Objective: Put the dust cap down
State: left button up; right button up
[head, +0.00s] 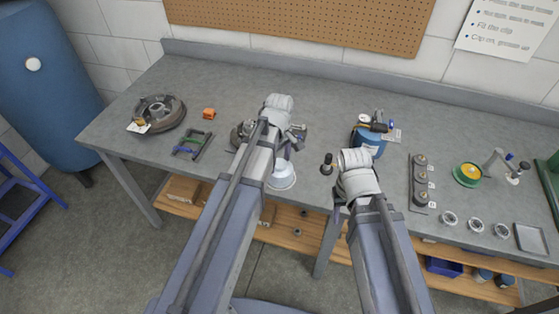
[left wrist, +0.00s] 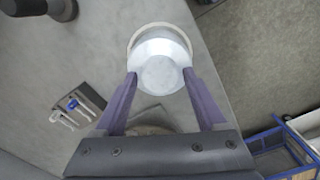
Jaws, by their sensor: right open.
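The dust cap, a pale silver cup with a wider rim, shows in the left wrist view (left wrist: 160,62) between my left fingertips. In the head view the dust cap (head: 282,178) is at the front edge of the workbench (head: 235,85). My left gripper (left wrist: 160,80) has a finger against each side of it. I cannot tell whether the cap touches the bench top. In the head view my left gripper (head: 291,146) points down above the cap. My right gripper (head: 338,203) is at the bench's front edge, largely hidden by its own arm, and appears empty.
A drum (head: 160,112), an orange block (head: 208,113) and a tool rack (head: 193,145) stand left. A blue tub (head: 370,142) and black-handled item (head: 327,163) are near my right arm. A parts tray (head: 421,183) and green dish (head: 467,174) stand right.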

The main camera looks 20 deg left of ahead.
aim_at(279, 163)
pick_arm(q)
jog(key=shift+o, duration=0.8)
notch_tip(279, 163, up, 12)
jog(key=p, duration=1.2)
jog(key=s+d+m+y, duration=0.1)
jog(key=s+d+m, duration=0.9)
jog(key=s+m, duration=0.4)
jog(key=shift+s+d+r+m, duration=0.2)
jog(key=shift+d+m, duration=0.15)
jog(key=shift+m, duration=0.65)
